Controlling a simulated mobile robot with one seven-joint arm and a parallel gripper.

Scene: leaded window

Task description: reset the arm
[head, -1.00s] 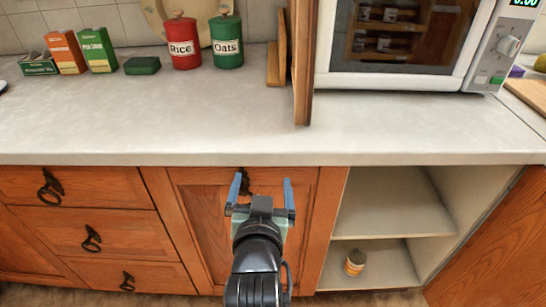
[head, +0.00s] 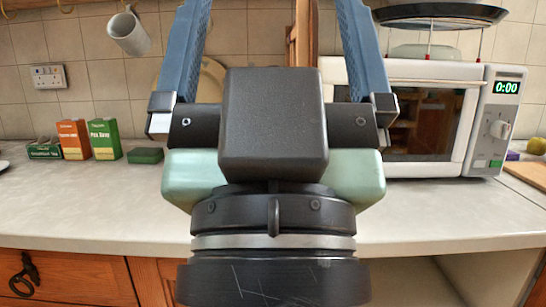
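My gripper (head: 272,50) is close to the head camera and fills the middle of the view, pointing up. Its two blue fingers stand wide apart, and their tips run out of the top of the frame. Nothing shows held between the visible parts of the fingers. The gripper and wrist hide part of the counter, including the place where the red and green canisters stood.
A counter (head: 100,205) runs across the view. Cartons (head: 104,139) and a small green box (head: 145,155) stand at left. A microwave (head: 445,120) stands at right, with a black pan (head: 440,15) above. A mug (head: 128,34) hangs at upper left. Front left counter is clear.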

